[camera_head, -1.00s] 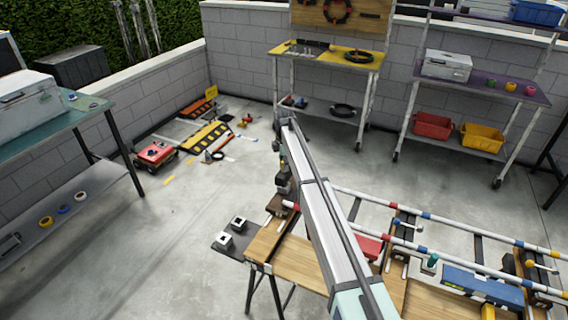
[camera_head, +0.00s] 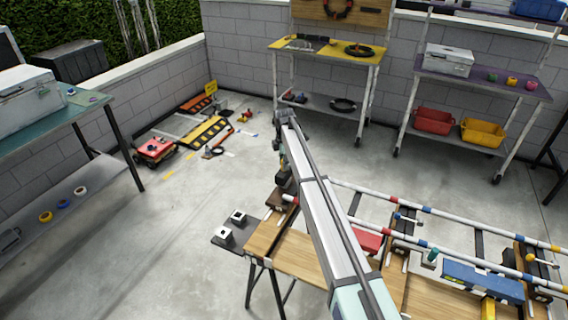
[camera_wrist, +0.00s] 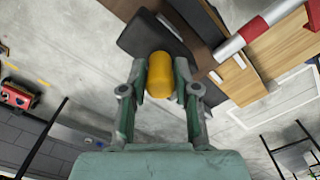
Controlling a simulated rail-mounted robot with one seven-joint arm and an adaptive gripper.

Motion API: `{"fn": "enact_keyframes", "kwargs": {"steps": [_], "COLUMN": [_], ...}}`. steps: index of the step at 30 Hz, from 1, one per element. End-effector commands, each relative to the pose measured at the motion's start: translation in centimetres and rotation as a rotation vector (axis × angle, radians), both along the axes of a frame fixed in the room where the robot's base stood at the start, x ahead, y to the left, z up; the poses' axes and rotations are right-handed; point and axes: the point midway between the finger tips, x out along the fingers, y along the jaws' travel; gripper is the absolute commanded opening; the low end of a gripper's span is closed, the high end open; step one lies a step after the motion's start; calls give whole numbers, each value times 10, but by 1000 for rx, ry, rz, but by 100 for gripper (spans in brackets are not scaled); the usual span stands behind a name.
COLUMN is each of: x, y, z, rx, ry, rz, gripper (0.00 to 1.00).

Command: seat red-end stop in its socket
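A rounded yellow-orange piece (camera_wrist: 160,74) sits between the fingers of my gripper (camera_wrist: 160,90) in the wrist view. The fingers touch it on both sides; I cannot tell from its colour whether it is the red-end stop. In the head view my gripper (camera_head: 284,173) is small and partly hidden by my arm, near the bench's left end. The red-and-white rail end (camera_wrist: 262,28) shows at upper right in the wrist view, beside a brown block (camera_wrist: 197,22). No socket opening for the stop is clearly visible.
A dark plate (camera_head: 216,246) with two white blocks (camera_head: 225,235) that have dark centres juts from the left end of the wooden bench (camera_head: 290,252). Striped rails (camera_head: 450,213) and a blue box (camera_head: 482,281) lie to the right.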

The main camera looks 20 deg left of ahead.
Motion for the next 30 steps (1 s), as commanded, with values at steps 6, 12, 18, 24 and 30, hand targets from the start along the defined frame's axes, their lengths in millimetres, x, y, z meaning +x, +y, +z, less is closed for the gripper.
{"fn": "enact_keyframes", "kwargs": {"steps": [6,12,18,24,30], "x": [0,0,0,1,0], "y": [0,0,0,0,0], "z": [0,1,21,59,95], "rx": [0,0,1,2,1], "ry": [0,0,-2,-2,-2], "rz": [0,0,0,0,0], "gripper": [56,56,56,56,56]}}
